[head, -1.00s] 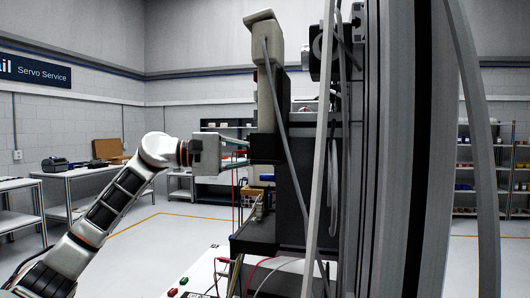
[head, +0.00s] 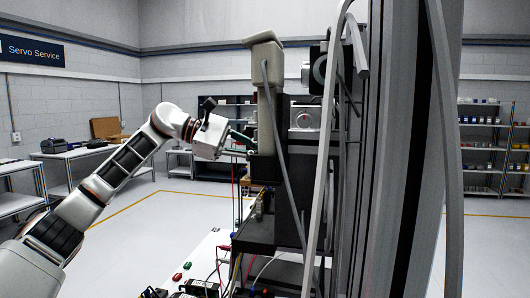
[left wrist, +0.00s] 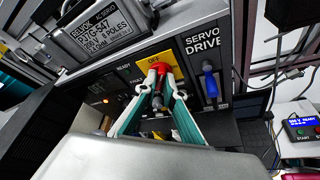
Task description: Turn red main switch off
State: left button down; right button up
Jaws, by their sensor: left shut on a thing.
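The red main switch (left wrist: 158,69) sits on a yellow plate (left wrist: 155,59) marked OFF at its top, on the dark servo drive panel in the left wrist view. My left gripper (left wrist: 160,85) has its teal fingers on either side of the red handle and is shut on it. In the head view my left gripper (head: 247,142) reaches from the left to the side of the dark machine (head: 268,170); the switch is hidden there. My right gripper is not in view.
A blue-handled knob (left wrist: 209,82) is right of the switch, under the words SERVO DRIVE. A small box with a lit blue display (left wrist: 301,121) stands at the right. Cables hang beside the machine, and a vertical column fills the head view's right. Open floor lies left.

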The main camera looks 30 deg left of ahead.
pick_arm(q)
jog(key=shift+w+a+r+n+g, duration=0.1)
jog(key=shift+w+n+g, duration=0.05)
jog(key=shift+n+g, duration=0.95)
jog(key=shift+w+n+g, duration=0.1)
jog(key=shift+n+g, duration=0.6)
jog(key=shift+n, duration=0.7)
jog(key=shift+h, duration=0.3)
jog(key=c, duration=2.1)
grip_release()
jog(key=shift+c, duration=0.2)
jog(key=v, duration=1.2)
